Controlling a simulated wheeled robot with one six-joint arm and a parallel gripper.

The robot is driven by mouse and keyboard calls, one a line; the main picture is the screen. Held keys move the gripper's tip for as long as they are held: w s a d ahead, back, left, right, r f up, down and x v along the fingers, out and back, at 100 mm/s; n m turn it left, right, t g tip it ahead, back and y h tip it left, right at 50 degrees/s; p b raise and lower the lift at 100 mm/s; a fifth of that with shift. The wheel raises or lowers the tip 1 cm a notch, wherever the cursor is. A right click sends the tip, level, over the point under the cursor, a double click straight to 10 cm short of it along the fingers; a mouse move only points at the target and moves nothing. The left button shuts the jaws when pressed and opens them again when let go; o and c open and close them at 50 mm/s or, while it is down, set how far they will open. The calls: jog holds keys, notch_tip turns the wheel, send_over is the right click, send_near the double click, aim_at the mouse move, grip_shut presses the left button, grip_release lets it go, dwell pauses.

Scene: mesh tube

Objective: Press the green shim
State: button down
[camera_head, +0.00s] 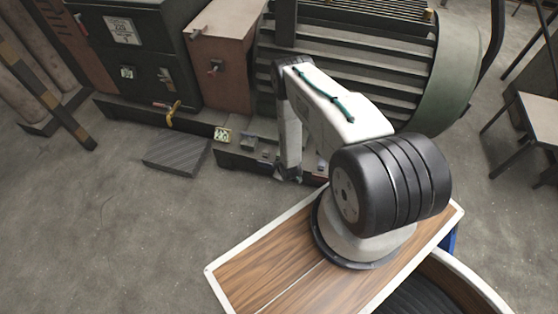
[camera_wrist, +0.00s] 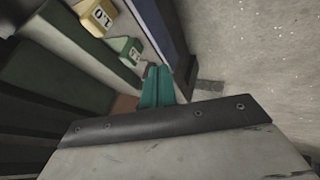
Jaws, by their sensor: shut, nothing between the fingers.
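In the wrist view a green block (camera_wrist: 124,49) with a white label, which looks like 15, is the likely green shim. It sits on a ledge, just up and left of my gripper (camera_wrist: 153,73). My gripper's two teal fingers are together with nothing between them. Their tips appear apart from the block, but contact is hard to judge. In the head view my gripper (camera_head: 287,177) is small and low by the machine's front edge, mostly hidden by my arm. I cannot make out the green block there.
A yellow block (camera_wrist: 98,15) labelled 10 sits beyond the green one. A dark blue-grey bar (camera_wrist: 165,32) borders the ledge. In the head view a slatted machine (camera_head: 340,60), a dark green cabinet (camera_head: 135,60) and a grey floor plate (camera_head: 176,156) stand near. Open floor (camera_head: 120,230) lies left.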

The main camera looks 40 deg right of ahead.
aim_at(276, 159)
jog(key=shift+w+d+f, duration=0.6)
jog(key=shift+w, duration=0.25)
jog(key=shift+w+d+f, duration=0.6)
jog(key=shift+w+d, duration=0.05)
jog(key=shift+w, duration=0.25)
jog(key=shift+w+d+f, duration=0.6)
jog(key=shift+w, duration=0.25)
